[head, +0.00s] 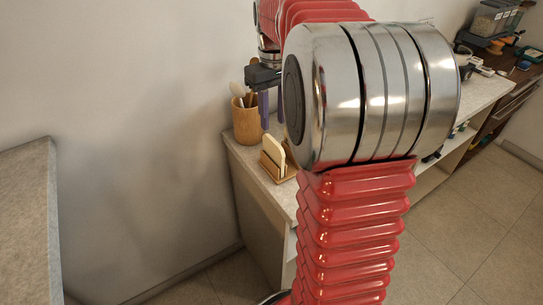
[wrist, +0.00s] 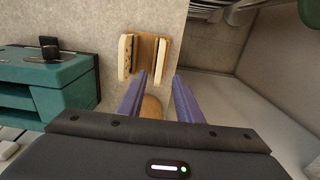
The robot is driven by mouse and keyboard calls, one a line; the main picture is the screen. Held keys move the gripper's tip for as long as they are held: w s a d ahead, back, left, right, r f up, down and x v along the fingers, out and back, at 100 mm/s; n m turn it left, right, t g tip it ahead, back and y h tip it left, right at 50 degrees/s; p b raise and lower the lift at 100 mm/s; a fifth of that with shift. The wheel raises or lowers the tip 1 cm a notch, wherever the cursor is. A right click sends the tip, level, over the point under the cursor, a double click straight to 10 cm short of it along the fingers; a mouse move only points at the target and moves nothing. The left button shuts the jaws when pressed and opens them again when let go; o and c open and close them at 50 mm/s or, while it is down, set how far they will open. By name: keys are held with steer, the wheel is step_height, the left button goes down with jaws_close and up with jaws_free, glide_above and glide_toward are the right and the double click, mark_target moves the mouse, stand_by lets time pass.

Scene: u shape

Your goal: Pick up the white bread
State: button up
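The white bread (head: 273,152) is a pale, upright slice in a small brown wooden holder (head: 270,172) near the counter's corner in the head view. In the wrist view a pale slab that looks like the bread (wrist: 125,56) stands at the left of the wooden holder (wrist: 150,50). My gripper (head: 270,120) hangs above the counter, with its purple fingers pointing down, above the bread and apart from it. In the wrist view the fingers of my gripper (wrist: 159,80) are spread, with nothing held between them. My arm hides part of the counter.
A wooden utensil pot (head: 247,123) stands behind the holder, near the wall. In the wrist view a teal box-like unit (wrist: 62,90) stands left of the holder. The counter (head: 232,146) ends close to the holder. A grey surface (head: 28,210) is at far left.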

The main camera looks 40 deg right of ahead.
mark_target(273, 141)
steer(key=shift+f, duration=3.2)
steer(key=shift+f, duration=2.55)
steer(key=shift+c, duration=0.4)
steer(key=c, duration=0.7)
